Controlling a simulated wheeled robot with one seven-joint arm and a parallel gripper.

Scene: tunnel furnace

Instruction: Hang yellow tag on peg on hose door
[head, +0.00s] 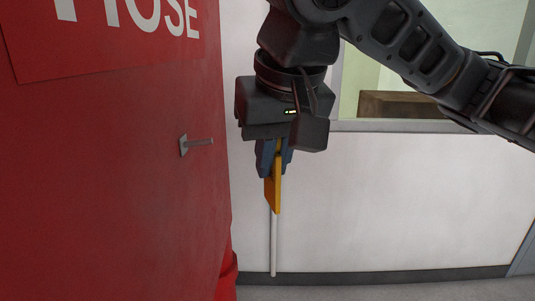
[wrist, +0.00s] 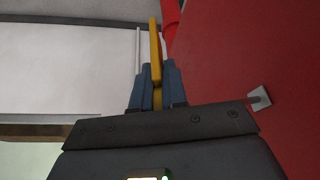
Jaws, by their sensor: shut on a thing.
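My gripper (head: 273,160) points down and is shut on the yellow tag (head: 273,193), which hangs below the blue fingertips and is seen nearly edge-on. In the wrist view the yellow tag (wrist: 155,50) stands out between the blue fingers of my gripper (wrist: 156,88). The hose door (head: 115,175) is red and fills the left of the head view. A small grey peg (head: 200,142) sticks out from it on a square plate. The gripper is to the right of the peg, apart from it, with the tag lower than the peg. The tag's hole cannot be seen.
A white wall (head: 400,190) with a window above it stands behind. A thin white pipe (head: 273,245) runs down the wall behind the tag. A red rounded thing (head: 228,275) is low beside the door. Open space lies between gripper and door.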

